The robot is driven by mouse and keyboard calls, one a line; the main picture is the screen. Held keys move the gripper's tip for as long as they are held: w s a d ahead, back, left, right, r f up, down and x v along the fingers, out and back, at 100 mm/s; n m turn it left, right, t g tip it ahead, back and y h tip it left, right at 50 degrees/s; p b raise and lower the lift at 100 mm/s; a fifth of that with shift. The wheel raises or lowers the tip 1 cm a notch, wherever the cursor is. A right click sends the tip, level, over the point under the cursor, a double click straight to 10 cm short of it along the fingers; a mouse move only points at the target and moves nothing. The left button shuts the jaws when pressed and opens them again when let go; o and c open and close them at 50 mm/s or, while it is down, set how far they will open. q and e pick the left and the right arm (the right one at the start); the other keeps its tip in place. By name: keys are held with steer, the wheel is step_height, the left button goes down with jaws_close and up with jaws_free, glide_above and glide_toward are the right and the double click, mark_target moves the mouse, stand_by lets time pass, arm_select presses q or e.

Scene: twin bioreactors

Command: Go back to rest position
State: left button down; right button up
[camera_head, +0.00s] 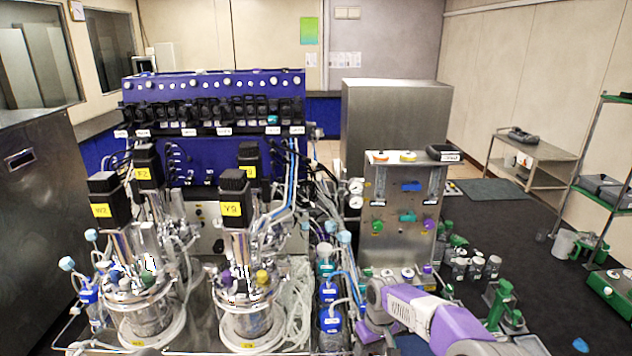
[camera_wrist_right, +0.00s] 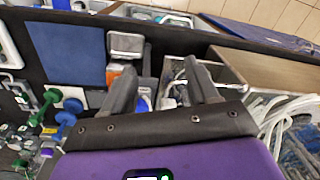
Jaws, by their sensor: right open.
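My right arm (camera_head: 432,312), purple and white, reaches in from the bottom right of the head view, in front of the steel control unit (camera_head: 398,238). Its gripper cannot be made out clearly there. In the right wrist view my right gripper (camera_wrist_right: 160,66) shows two dark grey fingers spread apart with nothing held between them. White and metal parts lie beyond the fingers. My left gripper is not in view.
Two glass bioreactors (camera_head: 250,304) with black motors stand at the left, close to tubing. Blue-capped bottles (camera_head: 331,320) stand just left of my right arm. A green metal stand (camera_head: 503,306) is on the right.

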steer(key=s+a+f+m+y, duration=0.2)
steer(key=s+f, duration=0.6)
steer(key=f, duration=0.3)
steer(key=s+a+f+m+y, duration=0.1)
steer(key=s+a+f+m, duration=0.1)
steer(key=s+f, duration=0.75)
steer(key=s+f+m, duration=0.3)
steer(key=s, duration=0.6)
arm_select(q)
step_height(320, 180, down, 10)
steer(key=b, duration=0.9)
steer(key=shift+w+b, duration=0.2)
steer(key=shift+b, duration=0.15)
arm_select(e)
step_height(320, 180, down, 10)
steer(key=shift+s+r+t, duration=0.15)
steer(key=shift+s+t, duration=0.1)
steer(key=shift+t, duration=0.05)
